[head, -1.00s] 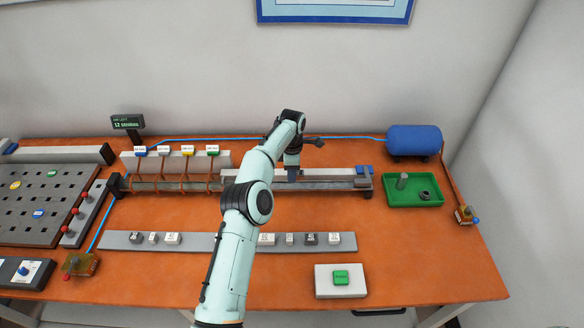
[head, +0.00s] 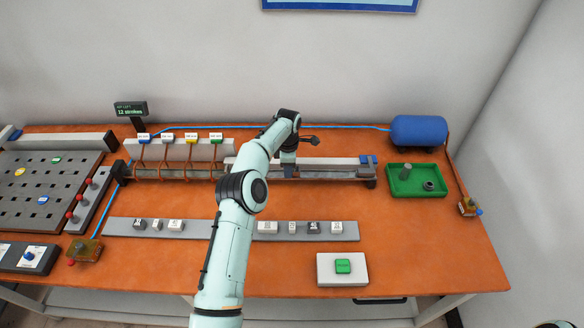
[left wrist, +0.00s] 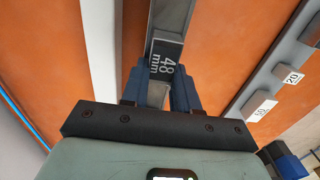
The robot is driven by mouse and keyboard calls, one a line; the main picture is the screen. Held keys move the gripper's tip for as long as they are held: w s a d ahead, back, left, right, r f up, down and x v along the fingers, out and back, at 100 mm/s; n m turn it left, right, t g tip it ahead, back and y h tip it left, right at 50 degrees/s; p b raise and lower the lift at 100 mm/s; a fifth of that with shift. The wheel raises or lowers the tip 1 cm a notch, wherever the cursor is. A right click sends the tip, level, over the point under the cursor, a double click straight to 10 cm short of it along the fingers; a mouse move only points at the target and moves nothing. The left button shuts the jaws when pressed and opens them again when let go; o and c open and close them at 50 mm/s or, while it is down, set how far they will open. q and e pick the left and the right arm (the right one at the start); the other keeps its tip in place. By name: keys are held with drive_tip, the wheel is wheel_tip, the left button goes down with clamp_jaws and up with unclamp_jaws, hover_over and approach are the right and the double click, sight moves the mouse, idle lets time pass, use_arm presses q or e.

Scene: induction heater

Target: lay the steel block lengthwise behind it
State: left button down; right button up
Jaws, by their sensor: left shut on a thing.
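My left gripper (head: 288,172) is over the long metal rail (head: 325,175) at the middle of the bench, reaching down from above. In the left wrist view its two blue fingers (left wrist: 157,92) are shut on a steel block (left wrist: 157,94). A dark label (left wrist: 165,60) reading "48 mm" shows just beyond the fingertips; I cannot tell whether it is on the block. The grey rail (left wrist: 172,14) runs on beyond it. In the head view the block is mostly hidden by the gripper. My right gripper is out of view.
Copper-coloured coils (head: 178,172) with coloured tags surround the rail's left part. A grey strip (head: 255,238) with several small labelled blocks lies in front. A green tray (head: 435,189), a blue tank (head: 418,131) and a green button box (head: 325,278) stand at right. Orange bench (head: 420,235) is clear front right.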

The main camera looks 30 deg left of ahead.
use_arm(q)
drive_tip(key=shift+a+f, duration=0.1)
idle(0.8)
drive_tip(key=c, duration=0.8)
unclamp_jaws()
